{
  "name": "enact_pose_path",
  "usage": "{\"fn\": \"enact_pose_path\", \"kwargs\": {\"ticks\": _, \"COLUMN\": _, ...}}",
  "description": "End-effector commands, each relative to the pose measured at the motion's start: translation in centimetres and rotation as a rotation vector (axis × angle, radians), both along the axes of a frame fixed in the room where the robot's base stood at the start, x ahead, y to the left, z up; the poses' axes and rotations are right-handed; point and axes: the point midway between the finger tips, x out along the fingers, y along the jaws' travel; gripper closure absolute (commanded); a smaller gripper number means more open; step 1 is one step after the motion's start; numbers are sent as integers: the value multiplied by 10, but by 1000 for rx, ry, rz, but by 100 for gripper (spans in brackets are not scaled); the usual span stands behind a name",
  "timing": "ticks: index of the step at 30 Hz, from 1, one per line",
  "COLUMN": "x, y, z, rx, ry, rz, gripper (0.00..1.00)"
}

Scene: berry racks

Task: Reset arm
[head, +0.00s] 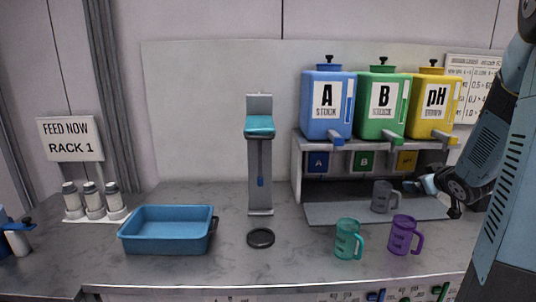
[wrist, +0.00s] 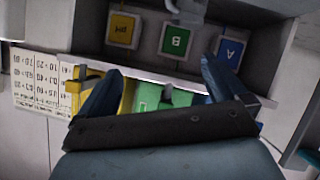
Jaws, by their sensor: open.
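My arm reaches in from the right in the head view. My gripper (head: 433,198) is open and empty, low in front of the right part of the dispenser shelf (head: 297,165). A grey mug (head: 383,197) stands on the grey tray under the shelf, just left of my gripper and apart from it. In the wrist view my gripper (wrist: 162,66) shows two spread fingers with nothing held between them. The grey mug (wrist: 187,12) is partly cut off at the top edge there.
Blue A (head: 327,103), green B (head: 381,103) and yellow pH (head: 432,105) tanks stand on the shelf. A teal mug (head: 347,240) and a purple mug (head: 402,235) stand in front. A blue tub (head: 165,244), black ring (head: 260,238) and bottles (head: 94,203) are left.

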Motion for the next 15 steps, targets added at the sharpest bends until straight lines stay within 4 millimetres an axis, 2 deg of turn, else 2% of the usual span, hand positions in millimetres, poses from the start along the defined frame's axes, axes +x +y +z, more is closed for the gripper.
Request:
{"fn": "enact_pose_path", "kwargs": {"ticks": 1, "x": -3, "y": 9, "z": 12, "rx": -14, "ry": 10, "rz": -23, "gripper": 1}}
{"fn": "enact_pose_path", "kwargs": {"ticks": 8, "x": -31, "y": 43, "z": 49, "rx": -23, "ry": 92, "rz": -152, "gripper": 1}}
{"fn": "enact_pose_path", "kwargs": {"ticks": 15, "x": -79, "y": 88, "z": 75, "rx": 32, "ry": 190, "rz": -250, "gripper": 1}}
